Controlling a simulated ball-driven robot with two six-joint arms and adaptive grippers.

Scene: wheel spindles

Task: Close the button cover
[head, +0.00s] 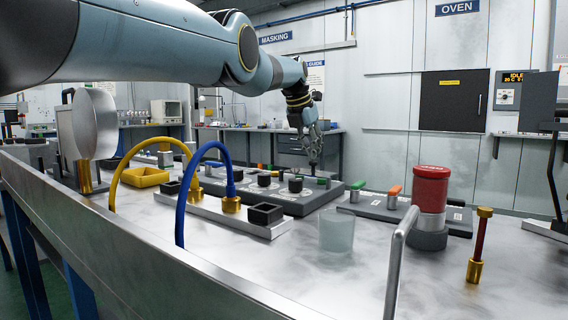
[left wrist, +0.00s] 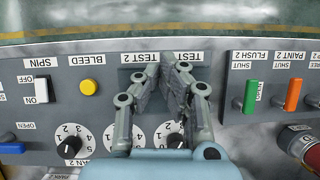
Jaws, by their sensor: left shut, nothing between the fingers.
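My left gripper (head: 313,160) hangs from my left arm over the far side of the grey control panel (head: 300,205) in the head view. In the left wrist view, the gripper (left wrist: 172,75) has its fingertips together and empty, over the dark plates (left wrist: 132,77) under the TEST labels. The fingers hide most of that spot. I cannot make out a button cover, nor tell whether one is open or touched. A yellow BLEED button (left wrist: 88,87) sits uncovered to the left of the fingers. My right gripper is not in view.
A SPIN switch (left wrist: 41,89) and dials (left wrist: 72,146) sit on the panel. Another panel has a green lever (head: 358,190) and an orange lever (head: 394,195). Yellow (head: 114,178) and blue (head: 181,205) hoses arch nearby. A frosted cup (head: 337,232) and a red cylinder (head: 431,188) stand nearer.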

